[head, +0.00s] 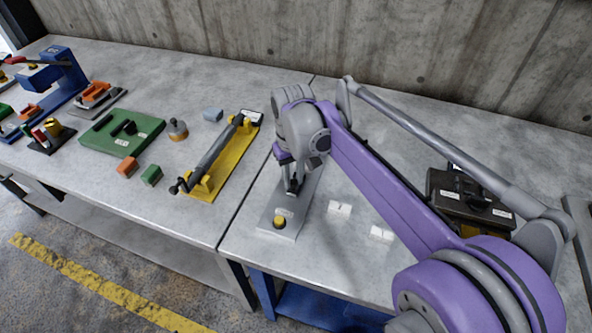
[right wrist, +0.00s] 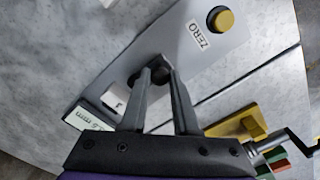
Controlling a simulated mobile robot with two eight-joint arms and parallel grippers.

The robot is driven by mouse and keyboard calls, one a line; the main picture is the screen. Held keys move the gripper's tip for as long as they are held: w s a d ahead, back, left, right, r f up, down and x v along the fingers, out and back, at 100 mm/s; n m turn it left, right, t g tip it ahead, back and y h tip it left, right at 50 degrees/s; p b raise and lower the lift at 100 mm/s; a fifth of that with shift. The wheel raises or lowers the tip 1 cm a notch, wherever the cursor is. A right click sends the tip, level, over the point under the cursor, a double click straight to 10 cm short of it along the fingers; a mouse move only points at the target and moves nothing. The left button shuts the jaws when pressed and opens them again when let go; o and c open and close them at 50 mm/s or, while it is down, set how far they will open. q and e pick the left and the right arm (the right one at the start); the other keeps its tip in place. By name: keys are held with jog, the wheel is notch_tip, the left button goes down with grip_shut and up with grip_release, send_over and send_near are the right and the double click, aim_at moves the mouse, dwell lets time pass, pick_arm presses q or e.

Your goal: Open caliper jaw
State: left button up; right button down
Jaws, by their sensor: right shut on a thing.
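The caliper station is a grey base plate (head: 275,213) on the right-hand table, with a yellow button (head: 279,221) at its front end. In the right wrist view the plate (right wrist: 178,52) carries a ZERO label beside the yellow button (right wrist: 221,19). My right gripper (head: 292,187) points down over the plate. In the right wrist view its fingers (right wrist: 160,75) are closed together on a small dark part of the caliper (right wrist: 150,68). A white piece marked F (right wrist: 119,101) lies beside the fingers. The gripped part is mostly hidden. My left gripper is not in view.
Two white labelled blocks (head: 340,208) (head: 382,233) lie right of the plate. A dark case (head: 470,203) stands farther right. A yellow fixture with a grey cylinder (head: 205,180) is to the left, beyond the table seam. A green plate (head: 122,135) is farther left.

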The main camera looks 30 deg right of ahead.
aim_at(293, 182)
jog(key=shift+s+a, duration=0.1)
jog(key=c, duration=0.7)
grip_release()
jog(key=shift+o, duration=0.2)
jog(key=shift+r, duration=0.1)
notch_tip(293, 182, up, 11)
jog(key=p, duration=0.1)
jog(key=shift+f, duration=0.2)
jog(key=s+a+f+t+p, duration=0.1)
jog(key=s+a+f+p, duration=0.1)
jog(key=s+f, duration=0.2)
jog(key=s+a+f+t+p, duration=0.1)
jog(key=s+a+f+t, duration=0.1)
jog(key=s+f, duration=0.2)
jog(key=s+a+f+n+t+p, duration=0.1)
jog(key=s+a+f+t+p, duration=0.1)
jog(key=s, duration=0.6)
jog(key=shift+a+f+p, duration=0.35)
jog(key=shift+a+f, duration=0.15)
jog(key=shift+f, duration=0.4)
